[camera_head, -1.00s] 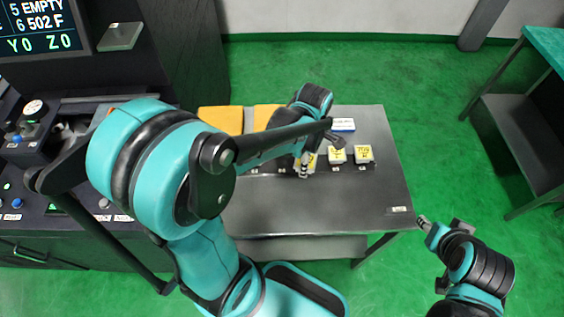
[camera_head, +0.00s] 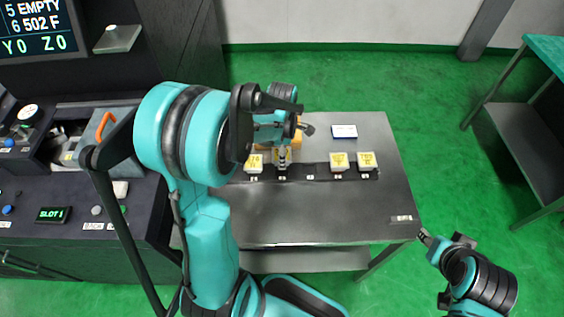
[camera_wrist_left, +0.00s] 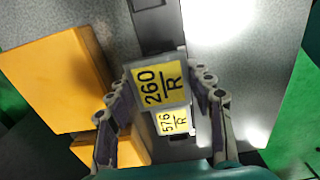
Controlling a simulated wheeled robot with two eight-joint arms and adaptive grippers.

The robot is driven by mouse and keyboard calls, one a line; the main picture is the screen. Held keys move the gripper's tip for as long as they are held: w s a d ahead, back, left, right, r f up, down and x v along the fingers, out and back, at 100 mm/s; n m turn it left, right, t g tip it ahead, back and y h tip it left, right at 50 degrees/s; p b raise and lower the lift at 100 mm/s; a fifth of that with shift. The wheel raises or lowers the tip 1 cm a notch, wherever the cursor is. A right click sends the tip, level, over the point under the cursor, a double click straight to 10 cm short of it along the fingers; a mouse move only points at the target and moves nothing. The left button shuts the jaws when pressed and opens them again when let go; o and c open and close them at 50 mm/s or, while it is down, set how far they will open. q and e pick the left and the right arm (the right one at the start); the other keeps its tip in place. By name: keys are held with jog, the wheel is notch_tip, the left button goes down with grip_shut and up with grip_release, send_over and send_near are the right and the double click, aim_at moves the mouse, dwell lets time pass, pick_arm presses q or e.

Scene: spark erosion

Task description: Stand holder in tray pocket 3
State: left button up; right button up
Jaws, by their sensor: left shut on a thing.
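My left gripper (camera_head: 283,152) is over the tray strip (camera_head: 310,170), near pocket 2. In the left wrist view its fingers (camera_wrist_left: 165,108) are shut on a holder with a yellow label reading 260 R (camera_wrist_left: 160,88). Whether this holder touches the tray is not clear. A second holder, labelled 576 R (camera_wrist_left: 174,122), sits beyond it, partly covered. In the head view a yellow-labelled holder (camera_head: 254,162) stands at pocket 1, and pocket 3 shows bare. Two more holders stand at pocket 4 (camera_head: 340,161) and pocket 5 (camera_head: 367,160). My right gripper (camera_head: 436,241) is off the table's right side.
The tray lies on a grey metal table (camera_head: 330,215). Orange blocks (camera_wrist_left: 60,80) stand beside the strip, mostly behind my arm in the head view. A white-and-blue card (camera_head: 344,131) lies behind the tray. A machine panel (camera_head: 60,200) is at the left.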

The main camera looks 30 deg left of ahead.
pick_arm(q)
notch_tip(320, 180, down, 3)
jog(key=shift+r+b, duration=0.1)
jog(key=shift+b, duration=0.55)
jog(key=shift+f, duration=0.4)
jog(key=shift+f, duration=0.1)
jog(key=o, duration=1.4)
jog(key=shift+o, duration=0.2)
